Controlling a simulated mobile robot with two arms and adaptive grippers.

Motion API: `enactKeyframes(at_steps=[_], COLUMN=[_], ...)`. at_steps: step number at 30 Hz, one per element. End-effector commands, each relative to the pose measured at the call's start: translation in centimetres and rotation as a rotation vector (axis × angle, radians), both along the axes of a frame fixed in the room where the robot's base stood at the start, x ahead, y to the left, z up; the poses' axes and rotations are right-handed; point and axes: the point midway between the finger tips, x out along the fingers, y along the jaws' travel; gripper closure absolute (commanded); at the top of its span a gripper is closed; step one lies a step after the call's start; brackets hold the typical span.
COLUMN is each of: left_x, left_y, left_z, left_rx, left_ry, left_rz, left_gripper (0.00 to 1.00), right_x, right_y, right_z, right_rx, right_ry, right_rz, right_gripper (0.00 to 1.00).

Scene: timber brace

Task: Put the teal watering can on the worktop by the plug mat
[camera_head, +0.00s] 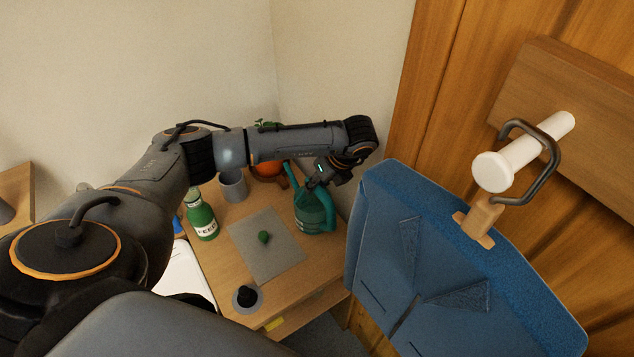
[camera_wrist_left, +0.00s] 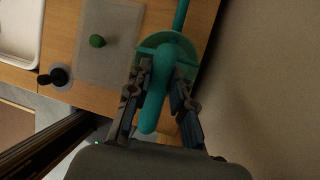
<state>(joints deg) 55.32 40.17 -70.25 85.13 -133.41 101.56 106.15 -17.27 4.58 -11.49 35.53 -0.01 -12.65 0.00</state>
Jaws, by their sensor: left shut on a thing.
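The teal watering can (camera_head: 314,214) is upright at the right side of the worktop (camera_head: 296,278), beside the grey plug mat (camera_head: 250,262). I cannot tell whether its base touches the wood. My left gripper (camera_head: 318,182) reaches down over the can and is shut on its handle. In the left wrist view the teal handle (camera_wrist_left: 156,92) lies between the two fingers of the gripper (camera_wrist_left: 158,98). A small green plug (camera_head: 263,237) sits on the mat, which also shows in the left wrist view (camera_wrist_left: 112,65). My right gripper is out of view.
A green feed bottle (camera_head: 201,219), a grey mug (camera_head: 232,186) and an orange pot (camera_head: 267,169) stand on the worktop. A black-knobbed round item (camera_head: 246,298) is near the front edge. A blue garment (camera_head: 455,275) hangs from a white peg (camera_head: 520,153) at right.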

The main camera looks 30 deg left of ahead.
Motion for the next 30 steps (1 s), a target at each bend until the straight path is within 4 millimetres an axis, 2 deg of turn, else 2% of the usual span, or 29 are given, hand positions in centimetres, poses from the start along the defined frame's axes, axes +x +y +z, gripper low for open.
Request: enactKeyframes(at_steps=[1,4,13,17,20,25,30], left_x=[0.0,0.0,0.0,0.1,0.2,0.3,0.3], left_y=[0.0,0.0,0.0,-0.5,-1.1,-2.7,-4.1], left_z=[0.0,0.0,0.1,0.8,2.1,5.4,8.9], left_rx=[0.000,0.000,0.000,-0.002,-0.002,-0.002,0.000], left_ry=[0.000,0.000,0.000,-0.004,-0.004,-0.006,-0.006], left_rz=[0.000,0.000,0.000,-0.002,-0.002,-0.004,-0.003], left_gripper=[0.76,0.56,0.55,0.55,0.55,0.55,0.55], right_x=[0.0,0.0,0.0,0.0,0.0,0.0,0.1], right_y=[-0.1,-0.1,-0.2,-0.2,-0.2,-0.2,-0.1], right_z=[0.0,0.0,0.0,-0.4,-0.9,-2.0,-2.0], right_rx=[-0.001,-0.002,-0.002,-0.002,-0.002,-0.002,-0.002], right_ry=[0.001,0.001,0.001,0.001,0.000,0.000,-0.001], right_rz=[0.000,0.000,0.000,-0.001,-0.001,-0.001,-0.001], right_gripper=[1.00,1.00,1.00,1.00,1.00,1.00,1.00])
